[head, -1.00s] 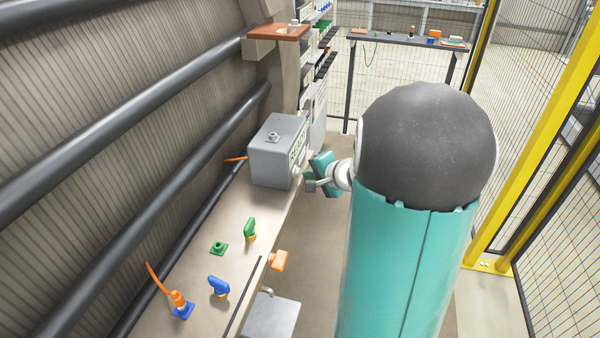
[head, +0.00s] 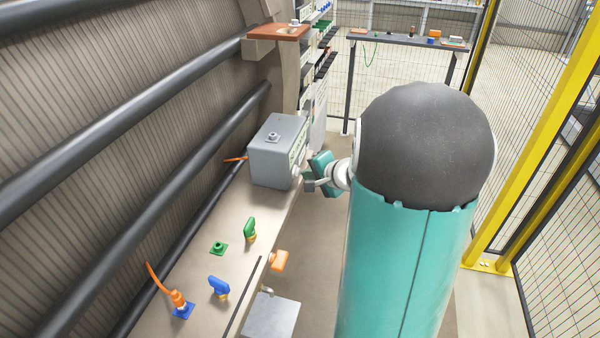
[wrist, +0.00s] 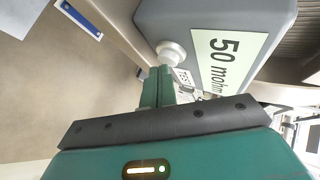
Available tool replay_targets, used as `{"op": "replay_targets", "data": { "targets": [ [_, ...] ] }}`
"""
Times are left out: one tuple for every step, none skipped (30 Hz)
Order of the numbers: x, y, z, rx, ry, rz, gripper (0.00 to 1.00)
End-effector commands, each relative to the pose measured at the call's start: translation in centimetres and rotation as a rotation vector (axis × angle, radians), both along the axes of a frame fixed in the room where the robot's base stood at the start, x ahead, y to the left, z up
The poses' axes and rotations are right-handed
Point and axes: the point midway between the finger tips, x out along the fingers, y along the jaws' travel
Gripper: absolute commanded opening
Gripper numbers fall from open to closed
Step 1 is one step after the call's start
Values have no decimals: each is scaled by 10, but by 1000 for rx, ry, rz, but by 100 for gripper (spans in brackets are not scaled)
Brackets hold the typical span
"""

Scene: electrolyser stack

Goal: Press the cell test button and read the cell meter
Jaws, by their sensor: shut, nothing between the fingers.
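A grey box (head: 271,160) sits on the beige ledge, and it also shows in the wrist view (wrist: 160,12). A pale green panel (wrist: 231,58) on its face reads "50 mohm" in dark letters. A round white button (wrist: 172,52) sticks out of the same face, beside a small label (wrist: 183,78) reading "TEST". My gripper (head: 308,185) is shut and empty in front of that face. In the wrist view its fingertips (wrist: 158,75) are right by the button; I cannot tell whether they touch it. My arm hides part of the scene to the right.
Blue, green and orange fittings stand on the ledge (head: 205,265) nearer me, including an orange handle (head: 278,260) at its edge. Dark pipes (head: 150,225) run along the left wall. A yellow-posted mesh fence (head: 530,130) closes the right. A bench (head: 405,41) stands at the back.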

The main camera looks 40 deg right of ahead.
Motion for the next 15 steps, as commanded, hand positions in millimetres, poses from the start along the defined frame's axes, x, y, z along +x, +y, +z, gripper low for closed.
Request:
{"op": "replay_targets", "data": {
  "targets": [
    [-2, -2, 0, 0, 0, 0, 0],
    [-4, -3, 0, 1, 0, -1, 0],
    [-6, -4, 0, 0, 0, -1, 0],
    [-7, -5, 0, 0, 0, -1, 0],
    [-8, -6, 0, 1, 0, -2, 0],
    [-10, -8, 0, 1, 0, -2, 0],
    [-11, -8, 0, 1, 0, -2, 0],
    [-11, -9, 0, 1, 0, -2, 0],
    [-12, -9, 0, 0, 0, -1, 0],
    [-12, -9, 0, 0, 0, -1, 0],
    [-12, -9, 0, 0, 0, -1, 0],
    [-12, -9, 0, 0, 0, -1, 0],
    [-12, -9, 0, 0, 0, -1, 0],
    [-12, -9, 0, 0, 0, -1, 0],
    [-12, -9, 0, 0, 0, -1, 0]
  ]
}}
